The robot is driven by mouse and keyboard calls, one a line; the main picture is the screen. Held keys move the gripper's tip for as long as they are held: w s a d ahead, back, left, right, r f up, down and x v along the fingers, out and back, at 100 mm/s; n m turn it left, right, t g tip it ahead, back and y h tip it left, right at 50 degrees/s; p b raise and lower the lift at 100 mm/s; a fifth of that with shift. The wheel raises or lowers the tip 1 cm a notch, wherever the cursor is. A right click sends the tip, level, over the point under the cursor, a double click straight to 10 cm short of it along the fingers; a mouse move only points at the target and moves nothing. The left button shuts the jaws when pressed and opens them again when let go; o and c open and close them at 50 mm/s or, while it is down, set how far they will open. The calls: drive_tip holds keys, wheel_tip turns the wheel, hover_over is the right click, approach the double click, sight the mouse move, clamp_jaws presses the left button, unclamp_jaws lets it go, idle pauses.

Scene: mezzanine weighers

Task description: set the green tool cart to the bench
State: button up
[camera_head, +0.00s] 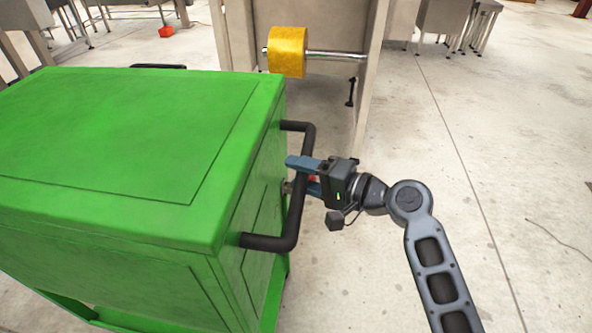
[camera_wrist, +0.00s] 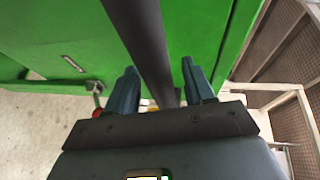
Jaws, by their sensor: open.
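The green tool cart (camera_head: 120,130) fills the left of the head view. Its black bar handle (camera_head: 297,205) sticks out from its right side. My gripper (camera_head: 300,175) is at the handle with its blue fingers apart. In the wrist view the handle (camera_wrist: 143,40) runs between the two open fingers (camera_wrist: 160,88), one on each side, and the fingers are not closed on it. The cart's green side (camera_wrist: 60,30) lies just beyond. Which piece of furniture is the bench, I cannot tell for sure.
A grey metal stand (camera_head: 325,22) with a yellow roll (camera_head: 288,52) on a rod stands just behind the cart. Other metal tables (camera_head: 455,22) and a red item (camera_head: 166,32) are farther back. The concrete floor on the right (camera_head: 470,150) is clear.

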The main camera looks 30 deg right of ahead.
drive_tip(key=shift+w+a+f, duration=0.15)
drive_tip(key=shift+w+a, duration=0.25)
drive_tip(key=shift+w, duration=0.2)
drive_tip(key=shift+c, duration=0.5)
clamp_jaws()
